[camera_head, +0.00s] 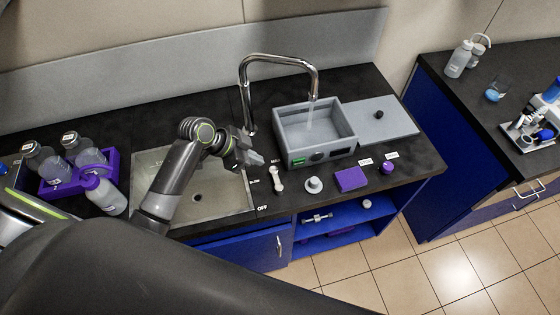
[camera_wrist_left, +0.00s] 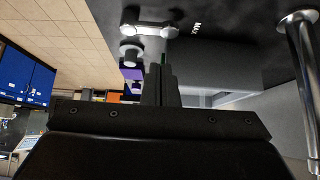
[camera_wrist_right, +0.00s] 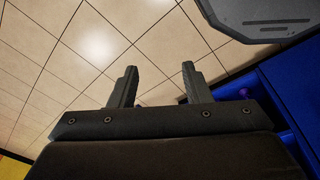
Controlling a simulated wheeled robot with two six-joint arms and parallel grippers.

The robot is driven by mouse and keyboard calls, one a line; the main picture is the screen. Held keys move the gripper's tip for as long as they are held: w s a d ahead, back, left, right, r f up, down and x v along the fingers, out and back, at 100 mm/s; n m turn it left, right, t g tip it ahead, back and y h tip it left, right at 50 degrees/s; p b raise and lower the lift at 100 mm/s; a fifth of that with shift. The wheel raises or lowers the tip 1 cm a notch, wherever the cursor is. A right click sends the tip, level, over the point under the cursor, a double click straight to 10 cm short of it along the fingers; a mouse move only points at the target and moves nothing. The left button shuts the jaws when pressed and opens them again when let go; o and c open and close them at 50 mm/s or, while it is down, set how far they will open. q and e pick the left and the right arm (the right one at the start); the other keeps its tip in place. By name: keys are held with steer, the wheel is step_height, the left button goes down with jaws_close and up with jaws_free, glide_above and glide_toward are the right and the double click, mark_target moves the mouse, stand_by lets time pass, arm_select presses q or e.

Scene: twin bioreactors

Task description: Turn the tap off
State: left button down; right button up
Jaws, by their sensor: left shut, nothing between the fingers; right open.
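The chrome tap (camera_head: 279,59) arches over a grey water bath (camera_head: 296,119), and a pale stream of water (camera_head: 309,116) falls from its spout into the bath. The small silver tap lever (camera_head: 278,180) is on the counter in front, with one end close to the MAX label; the SLOW and OFF labels lie to its left and below-left. My left gripper (camera_head: 258,160) is shut and empty, just up-left of the lever and apart from it. The left wrist view shows its fingers (camera_wrist_left: 160,84) below the lever (camera_wrist_left: 150,29). My right gripper (camera_wrist_right: 158,78) is open and empty above the floor.
A steel sink (camera_head: 220,199) lies under my left arm. A purple rack (camera_head: 70,184) with bottles stands at the left. A round silver piece (camera_head: 314,185), a purple block (camera_head: 351,179) and a purple knob (camera_head: 387,167) sit right of the lever.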

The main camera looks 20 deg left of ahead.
mark_target(275, 173)
arm_select(q)
steer(key=p+x, duration=0.1)
steer(key=x, duration=0.3)
steer(key=p+x, duration=0.1)
steer(key=x, duration=0.3)
steer(key=shift+w+d+f, duration=0.1)
steer(key=shift+d+f, duration=0.05)
steer(key=shift+w+d+f, duration=0.2)
steer(key=shift+d+f, duration=0.15)
steer(key=shift+f, duration=0.3)
arm_select(e)
steer(key=shift+s+d+r, duration=0.2)
steer(key=shift+s+r, duration=0.9)
steer(key=shift+r, duration=0.05)
steer(key=shift+w, duration=0.15)
arm_select(q)
steer(key=shift+w+f, duration=0.1)
steer(key=shift+w, duration=0.05)
arm_select(e)
steer(key=shift+f, duration=0.15)
